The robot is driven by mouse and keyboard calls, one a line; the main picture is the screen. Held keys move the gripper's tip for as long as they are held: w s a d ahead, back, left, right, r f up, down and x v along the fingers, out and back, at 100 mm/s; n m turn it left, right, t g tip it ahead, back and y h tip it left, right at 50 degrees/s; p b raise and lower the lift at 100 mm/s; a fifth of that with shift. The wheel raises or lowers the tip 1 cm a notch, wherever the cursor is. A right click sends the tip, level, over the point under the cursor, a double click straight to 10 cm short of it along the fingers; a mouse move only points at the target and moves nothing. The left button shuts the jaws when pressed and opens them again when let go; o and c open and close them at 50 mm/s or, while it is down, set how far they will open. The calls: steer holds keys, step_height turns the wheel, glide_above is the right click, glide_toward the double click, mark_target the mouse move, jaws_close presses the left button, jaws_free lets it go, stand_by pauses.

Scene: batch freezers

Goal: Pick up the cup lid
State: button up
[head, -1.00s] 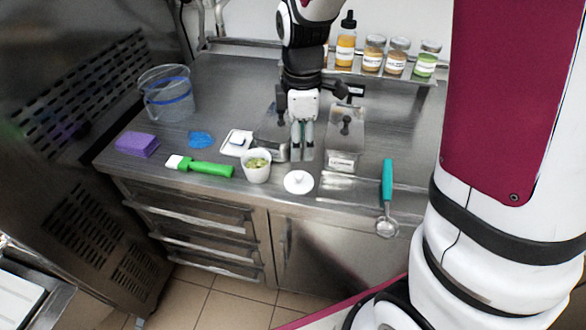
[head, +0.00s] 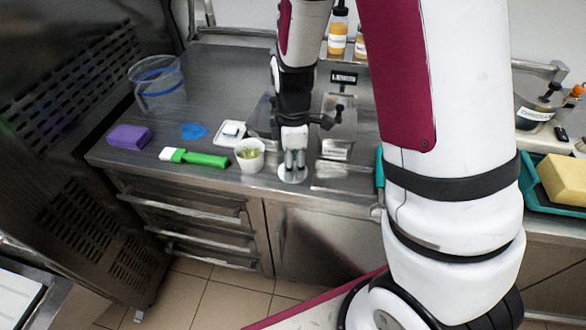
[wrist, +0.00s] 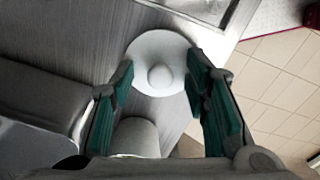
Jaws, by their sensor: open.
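The white round cup lid (wrist: 159,50) with a knob in its middle lies on the steel counter. It also shows in the head view (head: 292,176), partly covered by my gripper (head: 294,160). In the wrist view my gripper (wrist: 160,88) is open, with its green-padded fingers on either side of the lid's near part. The knob is seen between the finger lines, and nothing is held. I cannot tell how high the fingertips are above the lid.
A green-handled brush (head: 200,159), purple sponge (head: 130,137), blue cloth (head: 193,131) and clear pitcher (head: 158,88) lie to the left. Steel containers (head: 338,135) stand behind the lid. The counter's front edge is close to the lid.

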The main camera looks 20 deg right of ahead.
steer(key=c, duration=0.8)
steer(key=shift+r, duration=0.15)
steer(key=shift+r, duration=0.5)
step_height(320, 180, up, 2)
steer(key=shift+r, duration=0.2)
steer(key=s+a+r+p, duration=0.1)
steer(key=s+p, duration=0.5)
steer(key=s, duration=1)
steer(key=shift+a+r+p, duration=0.25)
steer(key=shift+a+p, duration=0.15)
